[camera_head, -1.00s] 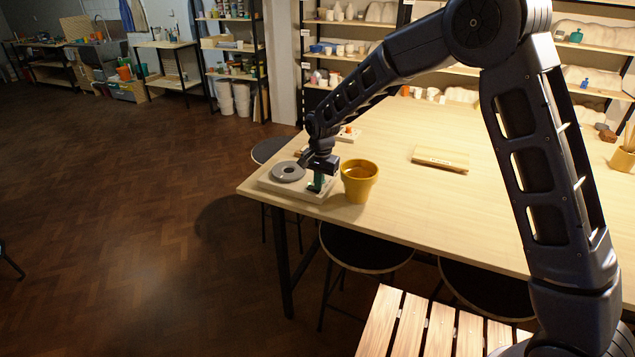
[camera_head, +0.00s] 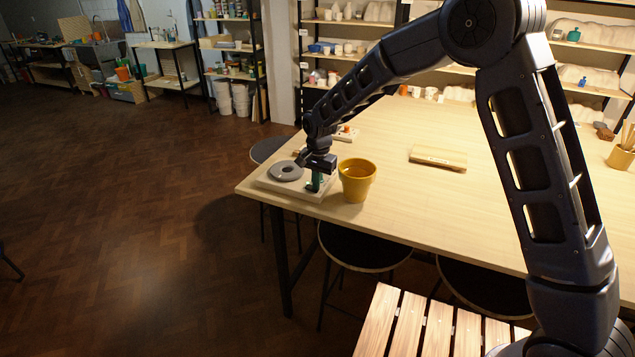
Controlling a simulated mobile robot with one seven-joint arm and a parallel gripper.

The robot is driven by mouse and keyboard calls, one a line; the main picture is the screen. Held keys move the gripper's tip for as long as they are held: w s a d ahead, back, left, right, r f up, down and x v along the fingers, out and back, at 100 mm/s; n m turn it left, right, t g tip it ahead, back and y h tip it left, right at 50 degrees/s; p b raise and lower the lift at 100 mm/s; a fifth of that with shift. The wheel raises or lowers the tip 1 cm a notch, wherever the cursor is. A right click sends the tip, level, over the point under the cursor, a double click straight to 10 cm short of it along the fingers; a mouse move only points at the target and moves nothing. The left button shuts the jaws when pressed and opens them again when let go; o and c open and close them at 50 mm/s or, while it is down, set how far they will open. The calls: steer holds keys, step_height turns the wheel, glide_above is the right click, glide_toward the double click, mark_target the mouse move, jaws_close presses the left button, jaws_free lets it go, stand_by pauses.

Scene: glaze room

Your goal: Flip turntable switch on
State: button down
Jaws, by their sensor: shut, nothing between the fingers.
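The turntable (camera_head: 287,172) is a grey disc with a dark centre, on a pale base board (camera_head: 290,188) at the near left corner of the table. A small green part (camera_head: 317,180), perhaps the switch, stands upright at the right end of the board. My gripper (camera_head: 316,184) points down right at this green part and partly covers it. Its fingers are small and dark here, close together with nothing held. I cannot tell whether they touch the green part or which way the switch is set.
A yellow pot (camera_head: 357,180) stands close to the right of my gripper. A small board with coloured parts (camera_head: 346,134) lies behind the arm. A wooden block (camera_head: 438,157) lies farther right on the table (camera_head: 450,215). The table's middle is largely clear. Stools (camera_head: 362,247) stand under the near edge.

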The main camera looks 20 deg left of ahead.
steer(key=shift+s+a+f, duration=0.15)
steer(key=shift+s+a, duration=0.05)
steer(key=shift+a, duration=0.35)
steer(key=shift+r, duration=0.35)
step_height(320, 180, up, 13)
steer(key=d, duration=0.3)
steer(key=w+d+r+t, duration=0.15)
steer(key=d+r, duration=0.25)
steer(key=d, duration=0.7)
steer(key=w+d+r, duration=0.3)
steer(key=d+r, duration=0.1)
steer(key=d, duration=0.7)
steer(key=w+d+r, duration=0.3)
steer(key=d+r, duration=0.2)
steer(key=d, duration=0.6)
steer(key=s+d+t, duration=0.1)
steer(key=s+d, duration=0.3)
steer(key=d, duration=0.5)
steer(key=s+d+t, duration=0.1)
steer(key=s+d, duration=0.2)
steer(key=d, duration=0.5)
steer(key=s+d+f+t, duration=0.1)
steer(key=s+d+f, duration=0.1)
steer(key=s+d, duration=0.9)
steer(key=shift+f+h, duration=0.3)
steer(key=shift+f, duration=0.1)
